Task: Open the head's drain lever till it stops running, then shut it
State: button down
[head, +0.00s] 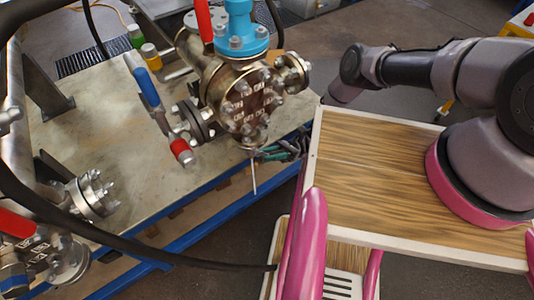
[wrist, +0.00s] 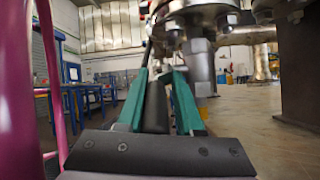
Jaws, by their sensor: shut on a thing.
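The flanged metal head (head: 250,100) stands on the bench with a blue fitting (head: 240,28) on top and a bolted end cover facing me. A thin pale streak (head: 254,176) hangs straight down below its underside, like a running stream. My gripper (head: 284,150) is just below and right of the head. In the wrist view its teal fingers (wrist: 164,80) are shut on a dark bar, seemingly the drain lever (wrist: 156,108), under the bolted flange. A metal hex fitting (wrist: 200,62) hangs beside the right finger. The lever's pivot and exact angle are hidden.
A blue-handled lever (head: 147,87) and a red-ended valve (head: 181,150) are left of the head. Another flanged piece (head: 90,194) is at lower left. A black hose (head: 150,257) crosses in front. My wood-topped base lies right of the bench.

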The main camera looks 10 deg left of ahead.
jog(key=shift+s+d+f, duration=0.2)
jog(key=shift+s+d, duration=0.15)
jog(key=shift+s, duration=0.05)
jog(key=c, duration=0.7)
grip_release()
jog(key=shift+w+r, duration=0.1)
jog(key=shift+w+a+r, duration=0.1)
jog(key=shift+w+a, duration=0.1)
